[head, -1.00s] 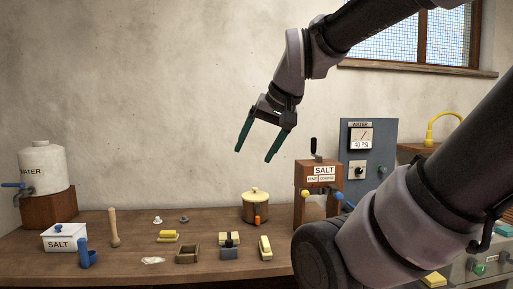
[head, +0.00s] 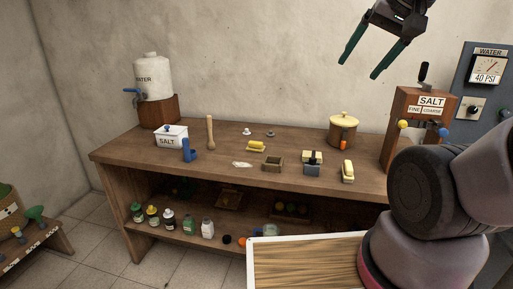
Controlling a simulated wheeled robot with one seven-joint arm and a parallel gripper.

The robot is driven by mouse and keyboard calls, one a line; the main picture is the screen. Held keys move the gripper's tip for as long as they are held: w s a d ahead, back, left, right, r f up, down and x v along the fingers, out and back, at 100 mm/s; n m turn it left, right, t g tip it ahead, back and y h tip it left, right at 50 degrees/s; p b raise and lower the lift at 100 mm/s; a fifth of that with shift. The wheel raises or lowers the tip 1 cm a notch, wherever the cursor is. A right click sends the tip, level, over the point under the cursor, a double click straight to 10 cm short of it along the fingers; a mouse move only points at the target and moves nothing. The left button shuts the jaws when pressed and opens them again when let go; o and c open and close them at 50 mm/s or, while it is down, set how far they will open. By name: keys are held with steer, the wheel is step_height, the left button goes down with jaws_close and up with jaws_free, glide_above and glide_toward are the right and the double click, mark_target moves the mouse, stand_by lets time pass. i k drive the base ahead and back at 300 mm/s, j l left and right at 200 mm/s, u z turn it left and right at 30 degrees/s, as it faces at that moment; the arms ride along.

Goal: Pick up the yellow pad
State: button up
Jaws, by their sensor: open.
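Several small yellow pieces lie on the wooden table, and I cannot tell for certain which is the yellow pad. One yellow block (head: 256,146) lies at mid-table on a small base. A pale yellow piece (head: 313,155) sits behind a dark-handled block. A third yellow piece (head: 347,171) stands near the front edge, left of the salt dispenser. My gripper (head: 359,70) is open and empty, high above the table's right half, with its green fingers pointing down-left. It touches nothing.
A water jug (head: 153,76), a salt box (head: 171,137) and a wooden pestle (head: 210,132) stand at left. A yellow-lidded pot (head: 343,129) and a salt dispenser (head: 417,112) stand at right. Several bottles fill the lower shelf (head: 215,238). A wood-topped surface (head: 300,262) is in front.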

mark_target(253, 146)
steer(key=i+j, duration=0.55)
steer(key=j, duration=0.25)
steer(key=i+j, duration=0.3)
steer(key=j, duration=0.15)
steer(key=i+j, duration=0.25)
steer(key=j, duration=0.15)
